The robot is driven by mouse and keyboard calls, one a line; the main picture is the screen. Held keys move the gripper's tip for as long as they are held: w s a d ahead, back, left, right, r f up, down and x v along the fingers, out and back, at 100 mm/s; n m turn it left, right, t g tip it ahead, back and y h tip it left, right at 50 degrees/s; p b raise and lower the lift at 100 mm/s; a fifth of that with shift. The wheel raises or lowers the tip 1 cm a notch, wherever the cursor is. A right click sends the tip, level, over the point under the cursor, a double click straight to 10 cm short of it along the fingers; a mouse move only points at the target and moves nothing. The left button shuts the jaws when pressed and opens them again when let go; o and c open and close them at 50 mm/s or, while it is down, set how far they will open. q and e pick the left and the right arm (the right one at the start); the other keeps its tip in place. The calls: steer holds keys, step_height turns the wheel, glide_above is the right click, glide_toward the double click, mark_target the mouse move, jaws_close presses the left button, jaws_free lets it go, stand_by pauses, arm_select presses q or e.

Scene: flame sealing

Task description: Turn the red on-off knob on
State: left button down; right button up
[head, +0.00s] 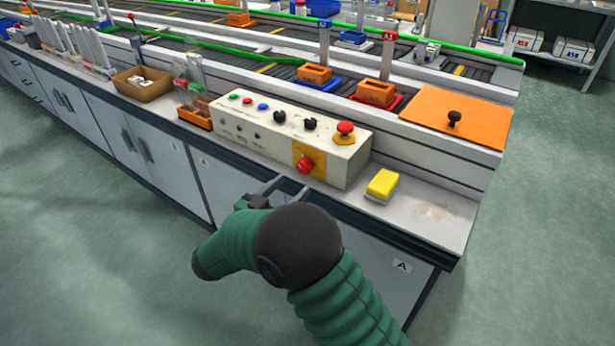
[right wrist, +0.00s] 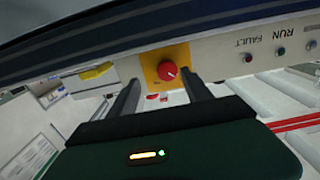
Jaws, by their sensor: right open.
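The red knob (head: 305,165) sits on a yellow plate (head: 318,157) on the front face of the white control box (head: 345,163). In the right wrist view the red knob (right wrist: 167,71) has a small white mark and appears between the tips of my fingers. My right gripper (head: 287,186) is open and empty, just in front of and below the knob. Its fingers (right wrist: 161,87) point at the box, one to each side of the knob; I cannot tell whether they touch it. My left gripper is not in view.
A red mushroom button (head: 345,128) and black knobs (head: 310,124) top the box. A yellow sponge-like block (head: 382,184) lies to its right, and an orange rack of tubes (head: 196,115) stands to its left. The bench's front edge runs below the box.

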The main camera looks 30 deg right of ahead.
mark_target(302, 169)
steer(key=w+d+b, duration=0.1)
steer(key=w+d+r+b, duration=0.1)
steer(key=w+d, duration=0.1)
steer(key=d, duration=0.3)
steer(key=shift+w+f, duration=0.3)
steer(key=shift+d, duration=0.15)
steer(key=shift+a+r, duration=0.2)
steer(key=shift+a, duration=0.35)
steer(key=c, duration=0.6)
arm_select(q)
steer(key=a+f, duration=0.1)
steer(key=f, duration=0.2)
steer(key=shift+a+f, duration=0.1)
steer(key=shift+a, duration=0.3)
arm_select(e)
steer(key=shift+d, duration=0.1)
jaws_close()
